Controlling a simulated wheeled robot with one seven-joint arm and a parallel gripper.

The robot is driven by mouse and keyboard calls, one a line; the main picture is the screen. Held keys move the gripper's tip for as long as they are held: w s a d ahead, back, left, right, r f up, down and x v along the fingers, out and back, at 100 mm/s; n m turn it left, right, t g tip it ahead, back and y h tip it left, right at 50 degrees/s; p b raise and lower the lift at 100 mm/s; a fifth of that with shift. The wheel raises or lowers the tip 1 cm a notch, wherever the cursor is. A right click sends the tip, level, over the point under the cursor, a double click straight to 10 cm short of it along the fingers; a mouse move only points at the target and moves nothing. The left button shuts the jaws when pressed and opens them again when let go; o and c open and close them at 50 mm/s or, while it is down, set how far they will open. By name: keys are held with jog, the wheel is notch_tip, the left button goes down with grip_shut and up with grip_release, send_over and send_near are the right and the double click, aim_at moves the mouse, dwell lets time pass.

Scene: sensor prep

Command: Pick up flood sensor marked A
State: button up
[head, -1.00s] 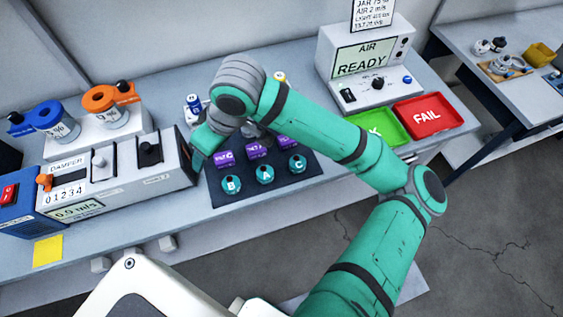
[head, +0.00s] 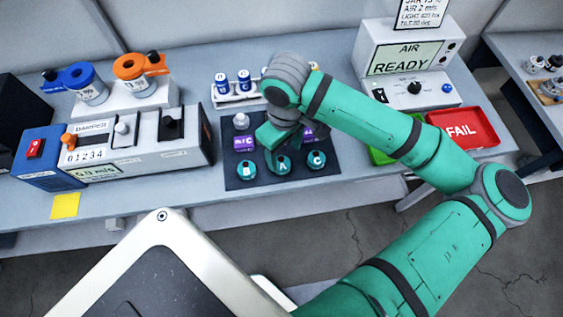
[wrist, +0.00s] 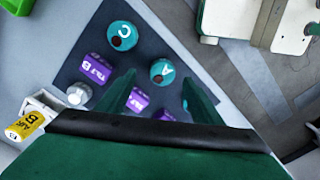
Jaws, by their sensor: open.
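The flood sensor marked A (head: 281,166) is a round teal puck in the middle of the front row on a dark mat (head: 234,183). Teal pucks B (head: 247,170) and C (head: 314,161) sit to its left and right. In the wrist view, A (wrist: 163,72) shows between the fingertips of my gripper (wrist: 158,79), and C (wrist: 121,35) is at upper left. My gripper is open and empty, above the mat. I cannot tell its height over A. The right finger hides most of the area where B lies.
Purple tilt sensors (head: 244,142) stand just behind the pucks, partly covered by my arm. A white-topped sensor (head: 241,121) is behind them. A damper box (head: 130,143) stands left; green (head: 380,154) and red FAIL (head: 463,130) trays lie right.

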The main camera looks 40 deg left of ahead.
aim_at(283, 163)
jog(key=f, duration=0.5)
jog(key=shift+s+a, duration=0.1)
jog(key=shift+s, duration=0.15)
jog(key=c, duration=1.2)
